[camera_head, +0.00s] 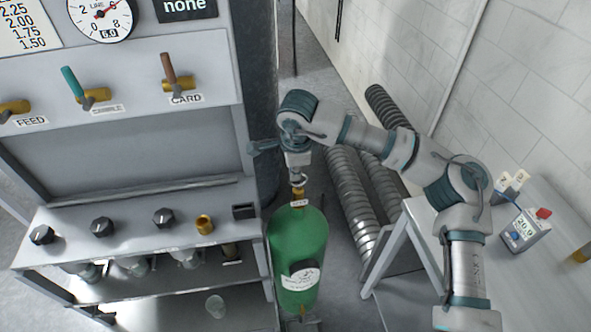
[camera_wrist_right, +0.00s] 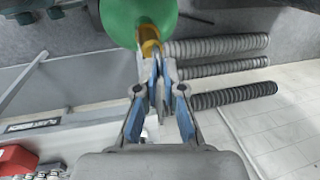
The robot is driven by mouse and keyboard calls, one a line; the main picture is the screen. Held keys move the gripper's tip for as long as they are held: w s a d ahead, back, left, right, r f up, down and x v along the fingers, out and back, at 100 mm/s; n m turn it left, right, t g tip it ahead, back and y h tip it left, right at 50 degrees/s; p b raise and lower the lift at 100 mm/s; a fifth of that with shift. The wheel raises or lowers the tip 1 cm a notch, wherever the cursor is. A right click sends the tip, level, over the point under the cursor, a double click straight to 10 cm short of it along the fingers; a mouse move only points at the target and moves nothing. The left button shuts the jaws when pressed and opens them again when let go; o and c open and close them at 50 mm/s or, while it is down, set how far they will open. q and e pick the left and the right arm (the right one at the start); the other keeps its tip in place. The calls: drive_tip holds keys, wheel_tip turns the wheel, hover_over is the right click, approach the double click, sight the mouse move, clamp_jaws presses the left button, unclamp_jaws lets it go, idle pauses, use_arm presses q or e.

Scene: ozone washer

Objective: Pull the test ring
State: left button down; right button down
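A green cylinder (camera_head: 297,244) stands upright on the floor, right of the grey cabinet. A brass fitting (camera_head: 298,194) with a small white tag sits on its top. My right gripper (camera_head: 298,178) points down just above this fitting. In the right wrist view, its fingers (camera_wrist_right: 158,66) are drawn together close to the brass fitting (camera_wrist_right: 149,36). The green cylinder (camera_wrist_right: 135,15) is beyond them. I cannot make out the test ring clearly, or whether the fingertips hold it. My left gripper is out of view.
The grey cabinet (camera_head: 110,230) carries valves, black knobs and a gauge (camera_head: 100,14).

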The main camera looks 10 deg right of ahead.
drive_tip(key=shift+a+f, duration=0.1)
drive_tip(key=shift+a, duration=0.05)
drive_tip(key=c, duration=1.3)
unclamp_jaws()
drive_tip(key=shift+w+d+f, duration=0.1)
drive_tip(key=shift+w+d, duration=0.1)
drive_tip(key=shift+d, duration=0.1)
drive_tip(key=r, duration=0.4)
drive_tip(key=s+r, duration=0.1)
drive_tip(key=r, duration=0.2)
drive_tip(key=s+r, duration=0.1)
drive_tip(key=r, duration=0.3)
drive_tip(key=shift+s+r, duration=0.1)
drive_tip(key=shift+r, duration=0.2)
